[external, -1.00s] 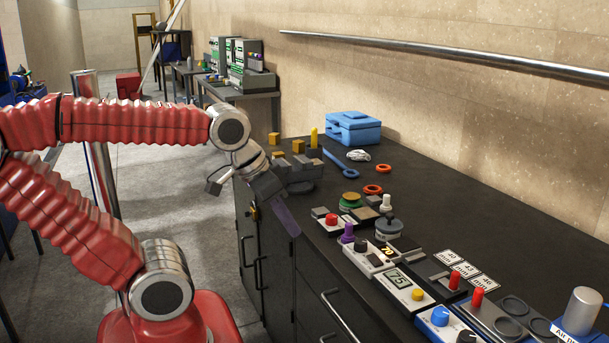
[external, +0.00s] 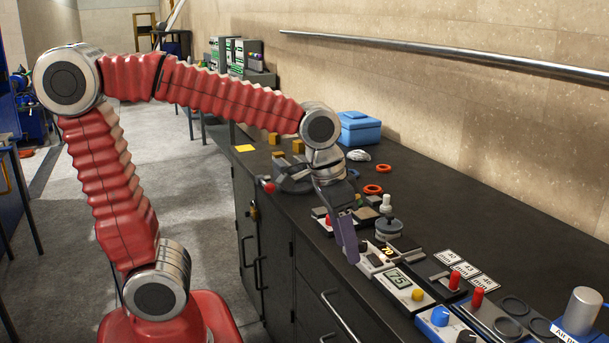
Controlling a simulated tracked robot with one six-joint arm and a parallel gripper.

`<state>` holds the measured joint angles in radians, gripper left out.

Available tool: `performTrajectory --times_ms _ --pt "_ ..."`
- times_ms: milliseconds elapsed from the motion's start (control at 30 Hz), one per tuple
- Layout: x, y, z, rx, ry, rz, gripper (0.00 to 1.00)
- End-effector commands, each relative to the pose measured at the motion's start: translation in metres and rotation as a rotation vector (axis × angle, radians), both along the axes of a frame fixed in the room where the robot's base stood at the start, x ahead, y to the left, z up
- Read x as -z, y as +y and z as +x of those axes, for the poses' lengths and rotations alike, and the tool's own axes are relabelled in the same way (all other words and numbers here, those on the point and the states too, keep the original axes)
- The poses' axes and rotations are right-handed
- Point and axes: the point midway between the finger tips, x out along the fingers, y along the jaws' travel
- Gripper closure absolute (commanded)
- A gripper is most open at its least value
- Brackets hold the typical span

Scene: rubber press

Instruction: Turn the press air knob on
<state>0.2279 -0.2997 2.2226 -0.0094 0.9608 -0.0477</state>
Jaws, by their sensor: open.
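A grey cylinder (external: 580,310) at the lower right stands by a blue label that seems to begin with "AIR" and is cut by the frame edge. A blue knob (external: 440,316) and a black knob (external: 466,337) sit on a panel at the bottom edge. I cannot tell which of these is the press air knob. My gripper (external: 312,212) is open and empty, pointing down over the counter's front edge.
Panels line the counter front: one reads "75" (external: 398,279), others carry red levers (external: 455,281). A red-tipped part (external: 268,187) lies behind my gripper. A blue toolbox (external: 357,128) and red rings (external: 372,190) are farther back. The counter's rear right is clear.

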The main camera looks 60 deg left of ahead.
Motion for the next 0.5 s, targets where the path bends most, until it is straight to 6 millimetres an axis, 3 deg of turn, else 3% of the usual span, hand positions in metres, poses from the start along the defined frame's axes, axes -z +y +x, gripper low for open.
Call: performTrajectory --times_ms 500 --pt "0.003 -0.090 0.080 -0.034 0.147 -0.006 0.54"
